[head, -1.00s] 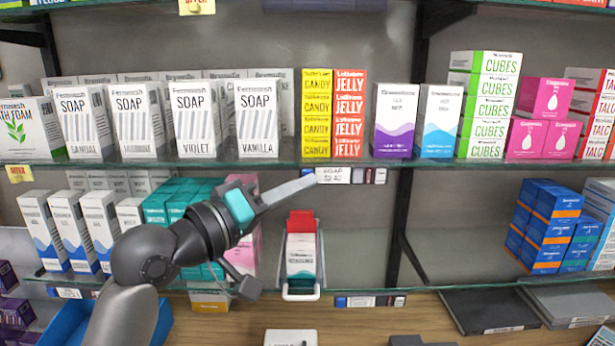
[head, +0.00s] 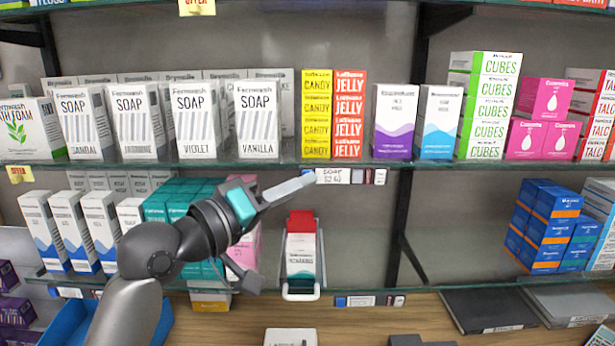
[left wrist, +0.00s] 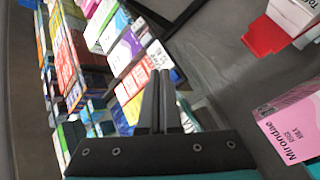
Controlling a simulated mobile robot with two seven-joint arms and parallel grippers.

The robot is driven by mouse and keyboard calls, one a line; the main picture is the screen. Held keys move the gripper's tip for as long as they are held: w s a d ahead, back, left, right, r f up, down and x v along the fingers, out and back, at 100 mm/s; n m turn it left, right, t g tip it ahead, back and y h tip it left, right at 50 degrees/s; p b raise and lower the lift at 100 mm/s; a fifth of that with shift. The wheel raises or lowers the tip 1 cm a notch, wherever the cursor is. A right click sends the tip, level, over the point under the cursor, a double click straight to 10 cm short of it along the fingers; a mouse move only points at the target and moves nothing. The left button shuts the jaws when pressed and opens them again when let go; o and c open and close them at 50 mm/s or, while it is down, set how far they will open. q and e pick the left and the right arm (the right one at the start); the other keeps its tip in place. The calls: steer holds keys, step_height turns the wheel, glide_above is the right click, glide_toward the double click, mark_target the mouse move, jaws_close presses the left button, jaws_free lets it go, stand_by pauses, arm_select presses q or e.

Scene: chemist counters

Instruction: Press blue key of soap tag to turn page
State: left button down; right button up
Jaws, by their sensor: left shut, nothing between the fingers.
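The soap tag (head: 333,177) is a small white label reading SOAP on the front edge of the upper shelf, right of the soap boxes. My right gripper is not in view.
White soap boxes (head: 256,122) and yellow candy boxes (head: 316,115) stand on the upper shelf above my gripper. Another tag (head: 368,301) is on the lower shelf edge. The space right of the dispenser is free.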

arm_select(q)
steer(key=shift+w, duration=0.5)
stand_by(0.4)
steer(key=shift+s, duration=0.2)
steer(key=shift+s+p, duration=0.6)
steer(key=shift+s, duration=0.1)
steer(key=s+p, duration=0.2)
steer(key=s, duration=0.3)
stand_by(0.4)
steer(key=shift+f, duration=0.1)
stand_by(0.4)
